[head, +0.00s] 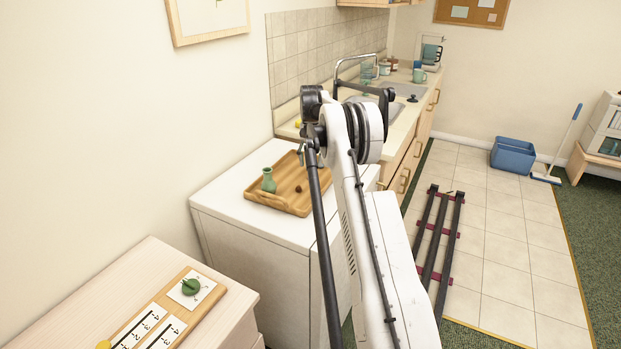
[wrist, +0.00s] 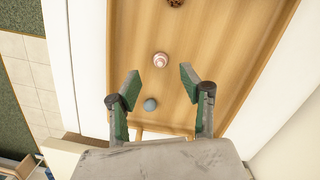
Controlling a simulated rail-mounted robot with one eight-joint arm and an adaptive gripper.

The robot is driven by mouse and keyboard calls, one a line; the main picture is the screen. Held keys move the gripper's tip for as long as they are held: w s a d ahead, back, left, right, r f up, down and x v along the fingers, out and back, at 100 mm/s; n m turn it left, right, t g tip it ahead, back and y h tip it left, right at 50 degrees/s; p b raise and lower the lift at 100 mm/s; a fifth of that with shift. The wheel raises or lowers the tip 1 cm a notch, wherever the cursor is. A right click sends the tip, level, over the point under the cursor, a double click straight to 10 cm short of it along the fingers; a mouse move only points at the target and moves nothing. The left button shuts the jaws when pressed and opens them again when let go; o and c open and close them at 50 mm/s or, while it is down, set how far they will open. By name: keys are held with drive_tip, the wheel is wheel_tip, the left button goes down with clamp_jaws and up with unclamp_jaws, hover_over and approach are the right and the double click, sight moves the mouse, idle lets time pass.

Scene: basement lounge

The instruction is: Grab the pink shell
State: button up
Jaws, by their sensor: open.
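The pink shell (wrist: 160,59), pink and white and rounded, lies on a wooden tray (wrist: 225,105) in the wrist view. My gripper (wrist: 160,83) is open and empty, its two green-padded fingers pointing toward the tray. The shell shows just beyond the fingertips, about midway between them sideways. A blue-grey ball (wrist: 150,104) shows between the fingers, nearer the palm. I cannot tell the fingers' height above the tray. In the head view I do not see the shell; my arm covers part of the scene around the tray (head: 255,197).
A brown object (wrist: 175,3) lies at the wrist view's top edge. In the head view the tray sits on a white cabinet (head: 260,232), with a green vase (head: 268,182) and a small brown object (head: 298,188). A sink counter (head: 415,110) stands behind.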

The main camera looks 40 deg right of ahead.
sight(311, 175)
drive_tip(key=shift+s+a+f, duration=0.15)
drive_tip(key=shift+f, duration=2.55)
drive_tip(key=c, duration=0.9)
drive_tip(key=shift+r, duration=0.1)
